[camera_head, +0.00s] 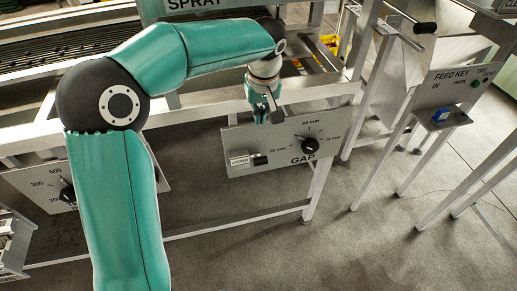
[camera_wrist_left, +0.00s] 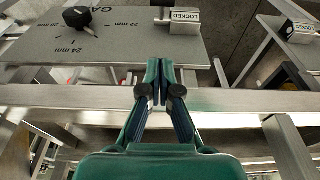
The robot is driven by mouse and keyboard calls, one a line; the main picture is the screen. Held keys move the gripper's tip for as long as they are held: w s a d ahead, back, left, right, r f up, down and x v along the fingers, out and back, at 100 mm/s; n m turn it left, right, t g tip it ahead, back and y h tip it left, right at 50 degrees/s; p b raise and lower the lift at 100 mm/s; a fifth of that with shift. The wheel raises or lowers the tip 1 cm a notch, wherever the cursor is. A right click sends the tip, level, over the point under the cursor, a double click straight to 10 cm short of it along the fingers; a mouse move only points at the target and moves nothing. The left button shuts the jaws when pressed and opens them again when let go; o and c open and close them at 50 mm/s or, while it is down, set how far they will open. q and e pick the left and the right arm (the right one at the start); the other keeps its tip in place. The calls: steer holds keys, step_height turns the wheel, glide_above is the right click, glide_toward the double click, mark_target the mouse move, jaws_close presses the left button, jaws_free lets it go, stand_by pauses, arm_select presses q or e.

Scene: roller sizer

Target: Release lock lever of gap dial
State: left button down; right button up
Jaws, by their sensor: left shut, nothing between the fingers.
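The gap panel (camera_head: 235,137) is a grey plate on the front of the machine frame. The lock lever (camera_head: 260,160) is short and black, lower left of the dial, beside a white label reading LOCKED (camera_head: 239,160). In the left wrist view the panel is upside down, with the gap dial (camera_wrist_left: 77,17) at upper left and the LOCKED label (camera_wrist_left: 184,16) at top. My left gripper (camera_head: 268,118) is shut and empty by the panel's upper edge, above the lever and apart from it. My right gripper is not in view.
A frame rail (camera_wrist_left: 60,97) crosses under the gripper in the left wrist view. A second LOCKED label (camera_wrist_left: 299,31) shows at right there. A FEED KEY stand (camera_head: 450,90) stands right, and another dial (camera_head: 68,194) left. Floor in front of the gap panel is clear.

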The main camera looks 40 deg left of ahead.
arm_select(q)
steer(key=shift+a+r, duration=0.1)
steer(key=shift+r, duration=0.05)
glide_above(258, 158)
steer(key=w+a, duration=0.2)
steer(key=f, duration=0.9)
steer(key=shift+w+f+p, duration=0.2)
steer(key=shift+f+p, duration=0.1)
steer(key=shift+f, duration=0.1)
steer(key=shift+s+d+f, duration=0.2)
steer(key=shift+d+f, duration=0.1)
steer(key=shift+f, duration=0.3)
steer(key=shift+s+d+f, duration=0.25)
steer(key=shift+d+f, duration=0.05)
steer(key=shift+f, duration=0.25)
steer(key=shift+s+d+f, duration=0.2)
steer(key=shift+d+f, duration=0.1)
steer(key=shift+f, duration=0.3)
steer(key=shift+a, duration=0.1)
